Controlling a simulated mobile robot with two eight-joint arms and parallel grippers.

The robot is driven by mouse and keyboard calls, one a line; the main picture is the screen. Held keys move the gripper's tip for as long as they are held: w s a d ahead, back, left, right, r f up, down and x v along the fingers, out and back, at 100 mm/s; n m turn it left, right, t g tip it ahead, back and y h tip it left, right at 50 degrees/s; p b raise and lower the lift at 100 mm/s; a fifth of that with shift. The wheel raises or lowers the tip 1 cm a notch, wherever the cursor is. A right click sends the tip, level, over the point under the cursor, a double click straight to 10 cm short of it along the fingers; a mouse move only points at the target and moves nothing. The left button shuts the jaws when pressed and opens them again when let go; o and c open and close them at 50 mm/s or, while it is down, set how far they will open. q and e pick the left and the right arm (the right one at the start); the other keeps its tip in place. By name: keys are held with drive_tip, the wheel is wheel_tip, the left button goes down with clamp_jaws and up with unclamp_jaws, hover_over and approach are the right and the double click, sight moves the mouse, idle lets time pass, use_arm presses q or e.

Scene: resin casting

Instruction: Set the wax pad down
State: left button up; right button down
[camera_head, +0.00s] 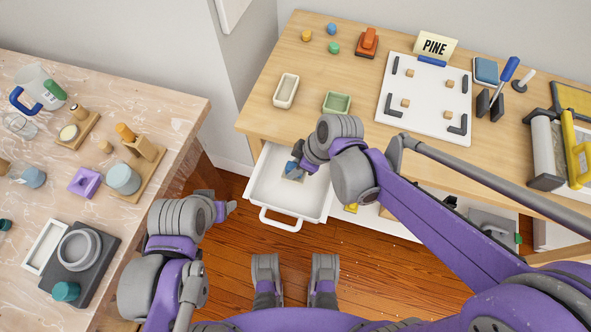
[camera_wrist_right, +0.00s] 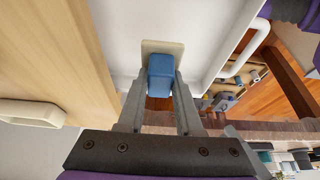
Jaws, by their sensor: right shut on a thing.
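The wax pad appears to be the blue block with a flat cream plate (camera_wrist_right: 161,75) in the right wrist view. Its blue part also shows in the head view (camera_head: 291,167). My right gripper (camera_wrist_right: 161,88) is shut on the blue block, one finger on each side. In the head view, my right gripper (camera_head: 301,168) is over the open white drawer (camera_head: 268,190). The cream plate is close to the drawer's floor; I cannot tell if they touch. My left gripper (camera_head: 229,207) is left of the drawer, over the floor; its fingers are too small to read.
The wooden bench (camera_head: 262,112) above the drawer holds a cream tray (camera_head: 286,90), a green tray (camera_head: 337,103) and a white board (camera_head: 425,95) with small blocks. A cluttered marbled table (camera_head: 150,95) is on the left. The drawer's white handle (camera_head: 280,224) sticks out in front.

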drive_tip(key=shift+f+b, duration=0.6)
drive_tip(key=shift+f, duration=1.85)
drive_tip(key=shift+f, duration=0.1)
drive_tip(key=c, duration=0.6)
unclamp_jaws()
drive_tip(key=shift+d+r, duration=0.1)
drive_tip(key=shift+r, duration=0.3)
drive_tip(key=p+v, duration=0.3)
drive_tip(key=v, duration=0.8)
drive_tip(key=shift+r, duration=0.25)
